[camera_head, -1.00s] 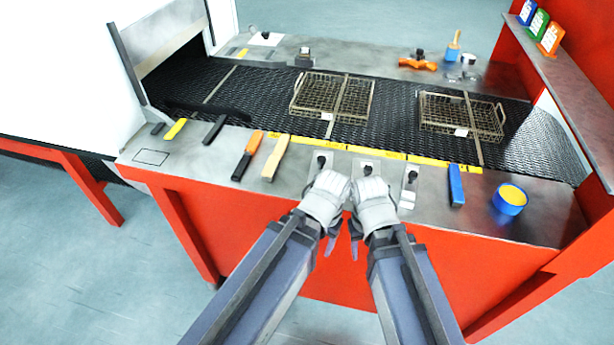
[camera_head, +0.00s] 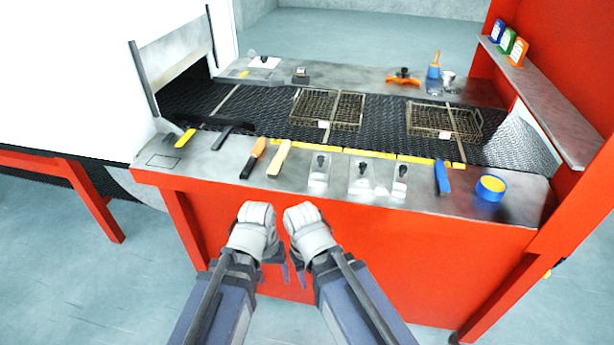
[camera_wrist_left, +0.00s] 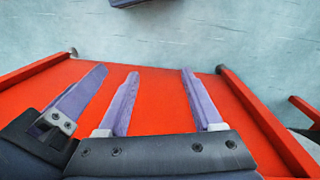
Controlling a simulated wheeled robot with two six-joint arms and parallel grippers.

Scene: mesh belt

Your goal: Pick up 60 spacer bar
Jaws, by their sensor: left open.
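No size marks are readable, so I cannot tell which is the 60 spacer bar. Neither touches a bar.
Two wire baskets (camera_head: 327,122) sit on the black mesh belt (camera_head: 385,125). Open floor lies in front.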

